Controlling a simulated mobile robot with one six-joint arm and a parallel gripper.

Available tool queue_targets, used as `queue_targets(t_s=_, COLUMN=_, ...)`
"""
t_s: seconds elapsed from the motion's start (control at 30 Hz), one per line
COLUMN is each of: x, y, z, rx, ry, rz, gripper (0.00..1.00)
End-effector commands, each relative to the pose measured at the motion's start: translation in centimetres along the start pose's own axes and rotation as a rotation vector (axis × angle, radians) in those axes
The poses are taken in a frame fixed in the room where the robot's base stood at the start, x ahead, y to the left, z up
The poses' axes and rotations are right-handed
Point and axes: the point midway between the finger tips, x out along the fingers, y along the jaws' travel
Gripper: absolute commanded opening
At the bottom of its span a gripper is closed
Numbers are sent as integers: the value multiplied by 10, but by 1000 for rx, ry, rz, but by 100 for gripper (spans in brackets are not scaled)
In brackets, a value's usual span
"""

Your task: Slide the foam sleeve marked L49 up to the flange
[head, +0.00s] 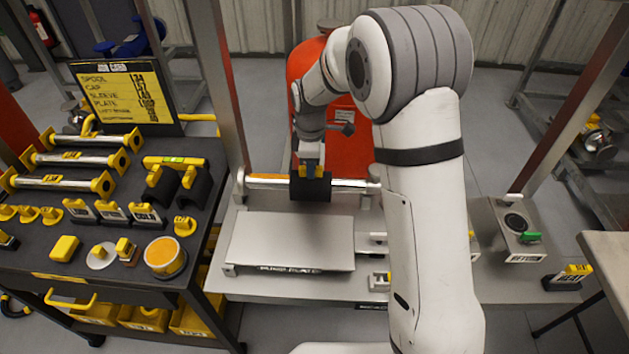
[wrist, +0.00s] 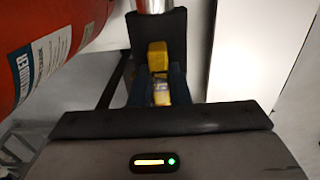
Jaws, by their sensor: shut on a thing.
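A black foam sleeve (head: 311,190) sits on the horizontal metal pipe (head: 345,184), near the middle of its length. In the wrist view the sleeve (wrist: 138,45) lies over the pipe (wrist: 155,5), and its yellow grip (wrist: 157,52) is between my fingers. My gripper (head: 312,172) is above the pipe, shut on the sleeve's grip; it also shows in the wrist view (wrist: 160,90). The L49 marking cannot be read.
A red tank (head: 308,75) stands close behind the pipe. A raised grey plate (head: 290,240) lies in front. The cart (head: 215,190) at left holds spools, more black sleeves (head: 165,187) and a sign board (head: 123,97). Steel posts (head: 222,80) rise at both sides.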

Motion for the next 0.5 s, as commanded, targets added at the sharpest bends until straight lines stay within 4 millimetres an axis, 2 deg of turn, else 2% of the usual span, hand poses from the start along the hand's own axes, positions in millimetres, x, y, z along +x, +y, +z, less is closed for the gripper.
queue_targets(t_s=0.5, x=0, y=0, z=-26, rx=0, ry=0, rz=0, gripper=3)
